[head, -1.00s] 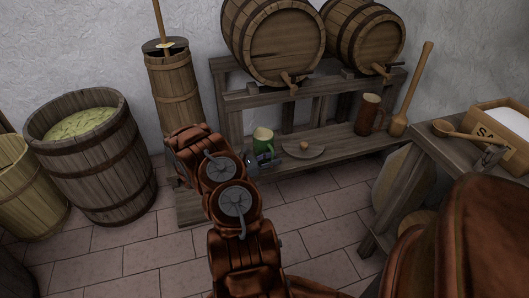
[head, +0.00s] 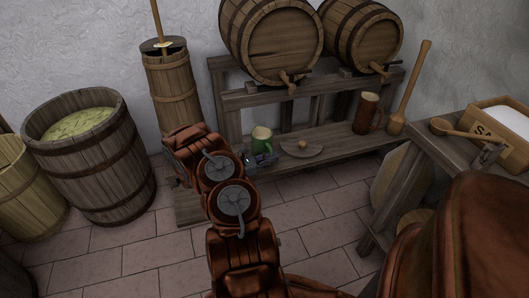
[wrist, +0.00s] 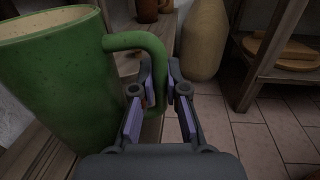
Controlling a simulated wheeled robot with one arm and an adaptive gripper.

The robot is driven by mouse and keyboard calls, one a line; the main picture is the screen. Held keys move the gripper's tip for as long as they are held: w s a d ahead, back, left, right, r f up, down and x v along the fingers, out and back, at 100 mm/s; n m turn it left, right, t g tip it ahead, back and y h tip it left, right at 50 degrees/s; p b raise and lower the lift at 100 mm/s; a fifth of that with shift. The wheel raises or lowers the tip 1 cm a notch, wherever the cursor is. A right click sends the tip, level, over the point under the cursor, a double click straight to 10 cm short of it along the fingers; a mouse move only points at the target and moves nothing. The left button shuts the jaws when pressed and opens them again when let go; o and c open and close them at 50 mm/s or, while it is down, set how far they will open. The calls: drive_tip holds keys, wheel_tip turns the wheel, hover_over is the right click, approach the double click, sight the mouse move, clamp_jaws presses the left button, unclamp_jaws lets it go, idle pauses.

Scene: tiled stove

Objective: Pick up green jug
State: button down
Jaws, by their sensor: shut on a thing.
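My gripper (head: 265,159) is shut on the handle. My arm partly hides the jug's lower part in the head view, so I cannot clearly tell any gap beneath it.
A brown mug (head: 367,114) and a wooden mallet (head: 408,90) stand further right. Barrels (head: 270,40) sit above. A table (head: 440,150) is at right. The tiled floor in front is partly clear.

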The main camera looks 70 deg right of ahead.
sight(271, 150)
drive_tip(key=shift+r+p, duration=0.5)
drive_tip(key=shift+r, duration=1.1)
drive_tip(key=shift+w+a+r, duration=0.1)
drive_tip(key=shift+a+r, duration=0.05)
drive_tip(key=shift+r, duration=0.15)
drive_tip(key=w+a+r+p, duration=0.1)
drive_tip(key=a+p, duration=0.1)
drive_tip(key=a, duration=1.3)
drive_tip(key=shift+w+a+p, duration=0.15)
drive_tip(key=shift+a+p, duration=0.15)
drive_tip(key=shift+p, duration=0.1)
drive_tip(key=shift+r, duration=0.1)
